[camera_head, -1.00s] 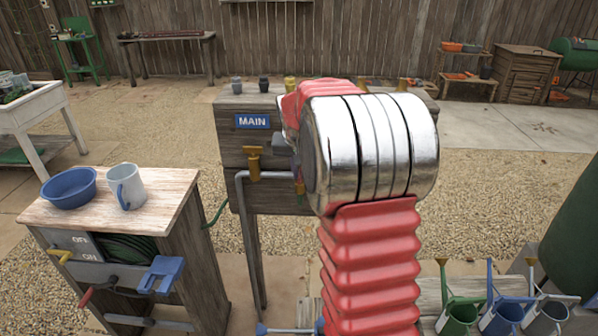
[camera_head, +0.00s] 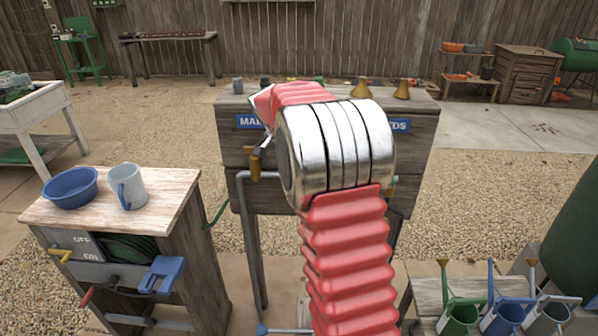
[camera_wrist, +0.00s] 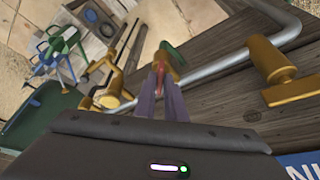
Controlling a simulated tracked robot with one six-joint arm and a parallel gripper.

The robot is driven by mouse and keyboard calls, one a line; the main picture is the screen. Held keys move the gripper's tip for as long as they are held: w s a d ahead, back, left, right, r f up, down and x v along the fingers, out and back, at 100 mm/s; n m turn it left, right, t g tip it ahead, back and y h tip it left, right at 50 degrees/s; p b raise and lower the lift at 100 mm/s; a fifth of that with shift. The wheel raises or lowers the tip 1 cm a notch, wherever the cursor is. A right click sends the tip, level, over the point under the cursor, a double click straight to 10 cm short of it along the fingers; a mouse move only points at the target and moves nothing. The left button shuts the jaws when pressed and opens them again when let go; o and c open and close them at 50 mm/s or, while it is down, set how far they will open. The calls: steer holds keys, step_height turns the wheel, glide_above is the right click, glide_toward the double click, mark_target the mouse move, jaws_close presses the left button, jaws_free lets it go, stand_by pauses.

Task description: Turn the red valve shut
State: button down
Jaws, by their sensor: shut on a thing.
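In the wrist view my gripper (camera_wrist: 161,88) has its two purple-grey fingers close together around a small red handle, the red valve (camera_wrist: 159,70). Only a sliver of red shows between the fingertips, so its exact angle is hard to tell. In the head view my red arm and silver joint hide the valve and most of the gripper. A brass fitting (camera_head: 256,164) on the grey pipe stands to the left of my arm; it also shows at right in the wrist view (camera_wrist: 277,76).
The wooden valve board (camera_head: 232,152) carries a partly covered blue MAIN sign (camera_head: 246,122) and another blue sign (camera_head: 399,125). A cabinet (camera_head: 180,191) with a bowl and mug stands left. Watering cans (camera_head: 460,314) stand lower right. Gravel lies around.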

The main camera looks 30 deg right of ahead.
steer(key=m+g, duration=0.1)
steer(key=m, duration=0.2)
steer(key=w+m+g, duration=0.1)
steer(key=m, duration=0.2)
steer(key=shift+a, duration=0.15)
steer(key=shift+m+y, duration=0.3)
stand_by(0.8)
steer(key=shift+m+g, duration=0.4)
steer(key=shift+m, duration=0.1)
steer(key=shift+d+m+g, duration=0.2)
steer(key=shift+m+g, duration=0.1)
steer(key=shift+m, duration=0.4)
steer(key=shift+s+d, duration=0.1)
steer(key=c, duration=2)
jaws_free()
steer(key=shift+f, duration=0.1)
steer(key=shift+o, duration=0.5)
